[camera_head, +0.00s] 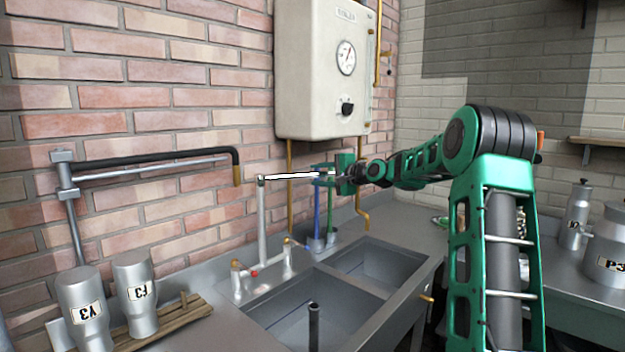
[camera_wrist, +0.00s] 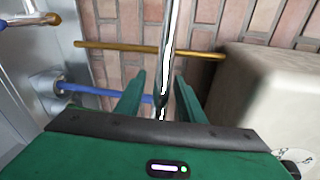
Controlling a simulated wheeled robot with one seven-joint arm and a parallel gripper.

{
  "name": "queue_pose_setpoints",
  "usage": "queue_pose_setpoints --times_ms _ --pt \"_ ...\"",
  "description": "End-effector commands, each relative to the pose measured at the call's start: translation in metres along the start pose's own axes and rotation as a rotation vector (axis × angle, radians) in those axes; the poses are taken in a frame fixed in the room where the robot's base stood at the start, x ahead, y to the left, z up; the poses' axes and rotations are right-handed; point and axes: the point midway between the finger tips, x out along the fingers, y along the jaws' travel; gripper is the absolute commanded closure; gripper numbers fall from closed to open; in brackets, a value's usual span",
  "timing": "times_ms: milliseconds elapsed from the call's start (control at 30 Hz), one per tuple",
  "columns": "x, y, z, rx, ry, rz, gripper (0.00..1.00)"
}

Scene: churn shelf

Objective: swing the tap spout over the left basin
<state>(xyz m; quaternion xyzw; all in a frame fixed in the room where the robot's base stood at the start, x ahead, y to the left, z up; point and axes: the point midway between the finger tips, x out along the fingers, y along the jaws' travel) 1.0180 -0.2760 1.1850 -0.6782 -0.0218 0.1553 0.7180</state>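The tap (camera_head: 262,225) rises from the sink's back ledge. Its thin, shiny spout (camera_head: 290,176) runs level to the right from the top of the column, along the wall side; whether it lies over a basin is hard to judge. The left basin (camera_head: 270,325) is nearer the camera, the right basin (camera_head: 385,262) beyond it. My gripper (camera_head: 322,174) is at the spout's free end. In the wrist view the spout (camera_wrist: 168,45) passes between the two green fingers of my gripper (camera_wrist: 160,98), with gaps showing on both sides.
A dark upright pipe (camera_head: 314,325) stands in the left basin. A cream wall heater (camera_head: 325,70) hangs above, with brass pipe (camera_head: 289,190) and blue pipe (camera_head: 317,212) below. Metal churns (camera_head: 137,290) stand at left; a black-covered wall pipe (camera_head: 150,160) juts above them.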

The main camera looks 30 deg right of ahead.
Motion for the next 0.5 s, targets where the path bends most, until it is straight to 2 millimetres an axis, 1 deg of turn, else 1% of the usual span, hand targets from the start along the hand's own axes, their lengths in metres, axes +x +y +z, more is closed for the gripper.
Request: queue_pose_setpoints --times_ms 33,100,200,500 --pt "0.007 0.0 0.001 0.0 -0.003 0.0 0.64" --pt "0.015 0.0 0.001 0.0 -0.002 0.0 0.64" --pt "0.021 0.0 0.001 0.0 -0.002 0.001 0.64" --pt "0.025 0.0 0.001 -0.001 0.0 0.001 0.64"
